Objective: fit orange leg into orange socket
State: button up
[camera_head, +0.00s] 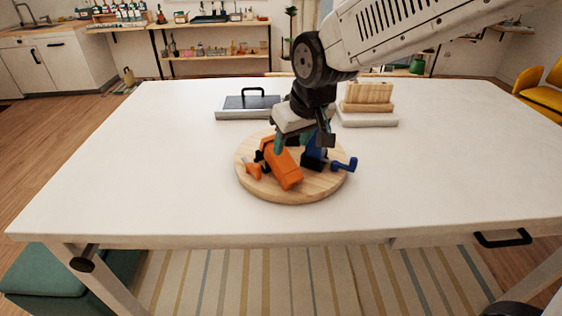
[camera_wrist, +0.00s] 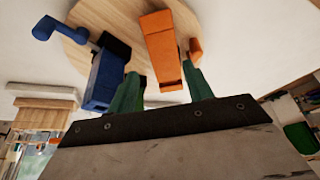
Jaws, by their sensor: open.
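A round wooden board (camera_head: 300,194) lies on the white table. A large orange block (camera_head: 284,170) rests on it, tilted; it also shows in the wrist view (camera_wrist: 161,42). A small orange piece (camera_head: 253,172) sits close to its left, and on its right in the wrist view (camera_wrist: 196,48). I cannot tell which orange part is the leg or where the socket is. My gripper (camera_head: 294,148) is open over the board. In the wrist view its green fingertips (camera_wrist: 160,70) lie on either side of the orange block's near end; contact is unclear.
A blue block (camera_head: 315,156) with a bent blue end piece (camera_head: 345,164) lies close on the right. Behind the board are a grey plate with a black handle (camera_head: 250,101) and a wooden stepped block (camera_head: 368,96). The table's left and right sides are clear.

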aim_at(280, 158)
jog(key=x, duration=0.5)
jog(key=a+x, duration=0.1)
jog(key=x, duration=0.2)
jog(key=shift+w, duration=0.25)
jog(key=c, duration=0.9)
jog(key=shift+c, duration=0.4)
jog(key=shift+r, duration=0.15)
